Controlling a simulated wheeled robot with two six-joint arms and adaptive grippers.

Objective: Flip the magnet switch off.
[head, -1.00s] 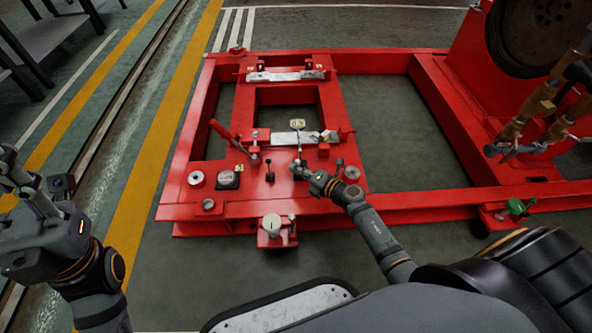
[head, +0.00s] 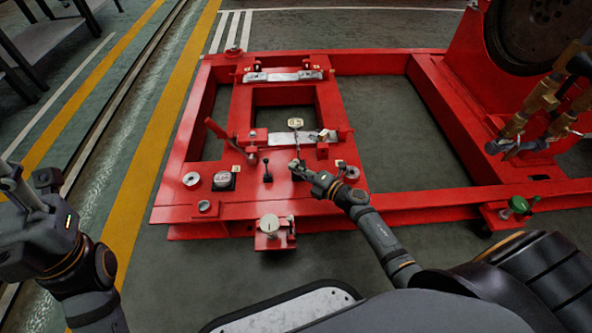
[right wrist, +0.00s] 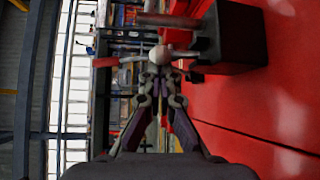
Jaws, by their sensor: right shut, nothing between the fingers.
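My right gripper (head: 297,165) reaches over the red frame (head: 200,165) in the head view. Its fingers are shut and empty, with the tips beside small levers on the front plate. A short black-knobbed lever (head: 267,171) stands just left of the fingertips. Another small lever (head: 340,164) stands to their right. I cannot tell for sure which is the magnet switch. In the right wrist view the closed fingertips (right wrist: 160,55) are close to a black block (right wrist: 232,38) with a rod. My left gripper (head: 25,195) is at the left edge, partly cut off, away from the frame.
A pale knob (head: 270,224) sits at the front edge. A tag (head: 295,123) stands behind my right fingers. Brass pipes (head: 535,105) are at the right.

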